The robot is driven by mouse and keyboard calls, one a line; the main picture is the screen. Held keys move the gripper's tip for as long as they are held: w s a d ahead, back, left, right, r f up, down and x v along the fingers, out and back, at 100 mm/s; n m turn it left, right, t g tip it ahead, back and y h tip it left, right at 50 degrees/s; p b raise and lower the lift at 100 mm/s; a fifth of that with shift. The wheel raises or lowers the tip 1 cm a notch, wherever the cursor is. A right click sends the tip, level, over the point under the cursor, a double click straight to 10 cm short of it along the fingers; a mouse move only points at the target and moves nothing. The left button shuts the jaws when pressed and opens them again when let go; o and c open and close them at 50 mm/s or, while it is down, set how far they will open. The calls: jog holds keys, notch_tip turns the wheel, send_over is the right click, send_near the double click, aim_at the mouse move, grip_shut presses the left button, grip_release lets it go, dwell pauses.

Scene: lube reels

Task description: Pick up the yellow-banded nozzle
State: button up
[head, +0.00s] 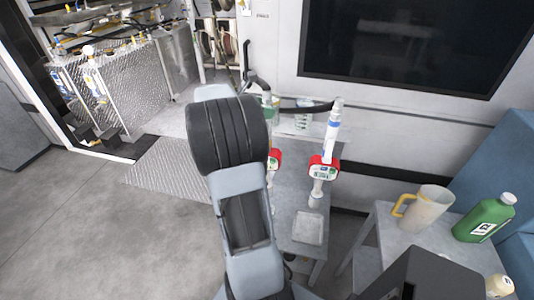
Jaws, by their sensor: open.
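No yellow band can be made out for certain on any nozzle. On the bench, a white nozzle with a blue band (332,126) stands upright with a red-and-white meter handle (324,168). A second red handle (275,158) shows left of it, mostly hidden behind my arm, so its band cannot be seen. My gripper (291,73) is beyond my wrist in the head view, its dark fingers spread apart, with nothing seen between them. The right finger reaches close to the blue-banded nozzle's top; I cannot tell whether they touch.
The grey bench (308,226) stands below the dark wall panel (410,40). At the right, a side table (388,238) holds a jug with a yellow handle (424,210) and a green bottle (486,218). At the left are metal tanks (130,85) with several small nozzles. The left floor is clear.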

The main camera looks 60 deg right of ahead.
jog(key=shift+d, duration=0.15)
jog(key=shift+c, duration=0.5)
grip_shut()
